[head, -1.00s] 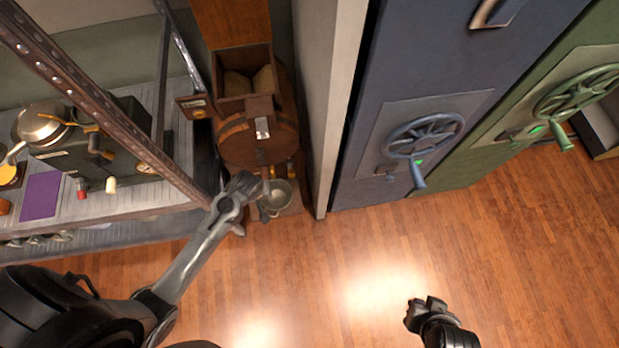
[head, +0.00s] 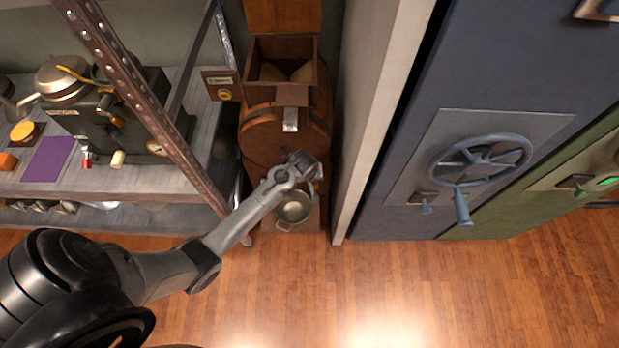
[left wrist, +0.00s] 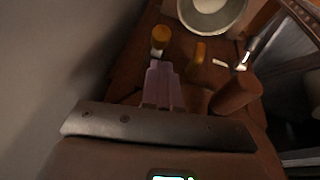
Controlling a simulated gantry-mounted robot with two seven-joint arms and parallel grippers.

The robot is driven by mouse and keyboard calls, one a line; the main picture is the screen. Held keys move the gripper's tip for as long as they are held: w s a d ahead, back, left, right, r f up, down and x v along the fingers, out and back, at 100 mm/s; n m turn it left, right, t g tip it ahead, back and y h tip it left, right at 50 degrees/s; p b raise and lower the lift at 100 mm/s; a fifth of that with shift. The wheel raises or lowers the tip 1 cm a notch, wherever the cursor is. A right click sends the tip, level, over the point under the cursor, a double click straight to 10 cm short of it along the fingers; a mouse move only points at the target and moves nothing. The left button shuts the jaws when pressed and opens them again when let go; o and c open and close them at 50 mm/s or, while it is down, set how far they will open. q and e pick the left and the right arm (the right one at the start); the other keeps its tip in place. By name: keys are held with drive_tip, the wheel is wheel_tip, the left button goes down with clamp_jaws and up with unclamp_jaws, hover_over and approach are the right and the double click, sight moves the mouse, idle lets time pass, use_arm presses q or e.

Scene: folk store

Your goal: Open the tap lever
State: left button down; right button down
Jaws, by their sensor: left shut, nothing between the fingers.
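The wooden barrel (head: 268,145) stands against the back wall, with a grey metal bowl (head: 293,208) low at its foot. My left gripper (head: 308,162) is in front of the barrel's lower front, above the bowl. It is shut and empty, its fingers together in the left wrist view (left wrist: 160,82). Two small yellow pieces, one upright (left wrist: 160,40) and one slanted (left wrist: 196,57), lie just past the fingertips. I cannot tell which is the tap lever. In the head view the gripper largely hides the tap. My right gripper is out of view.
A shelf (head: 150,185) with a dark machine (head: 120,125) and pans stands at the left. A pale wall edge (head: 385,110) and a blue safe door with a wheel (head: 480,160) stand to the right. The wooden floor (head: 400,285) in front is clear.

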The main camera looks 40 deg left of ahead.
use_arm(q)
drive_tip(key=b+x, duration=0.1)
drive_tip(key=x, duration=0.4)
drive_tip(key=shift+w+f+b, duration=0.1)
drive_tip(key=shift+f+b, duration=0.3)
drive_tip(key=shift+a, duration=0.1)
